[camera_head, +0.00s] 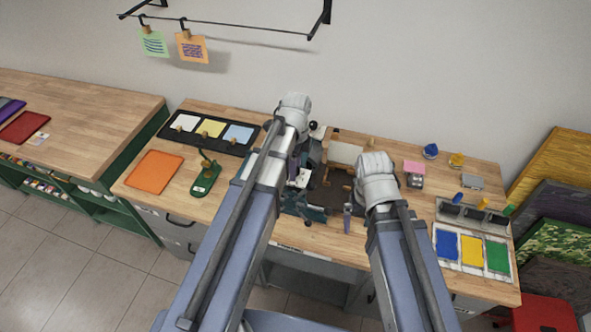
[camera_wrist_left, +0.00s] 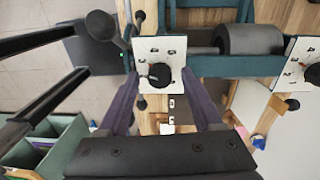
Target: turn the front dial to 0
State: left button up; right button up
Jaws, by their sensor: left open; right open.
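A machine with a dark roller and green frame shows in the left wrist view. A white dial plate (camera_wrist_left: 150,50) with small dark marks carries a black dial knob (camera_wrist_left: 160,75); the marks are too small to read. My left gripper (camera_wrist_left: 160,84) is open, its two fingers on either side of this knob; I cannot tell whether they touch it. A second white dial plate (camera_wrist_left: 298,66) shows at the right edge. In the head view my left arm partly hides the machine (camera_head: 316,214) and the left gripper (camera_head: 300,172).
An orange sheet (camera_head: 154,172) and a green stand (camera_head: 206,180) lie left of the machine. A black tray (camera_head: 190,142) with pale cards is behind them. A colour tray (camera_head: 458,264) is at right. A black ball-ended lever (camera_wrist_left: 101,25) is near my left gripper.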

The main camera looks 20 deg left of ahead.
pick_arm(q)
grip_shut()
dwell(0.5)
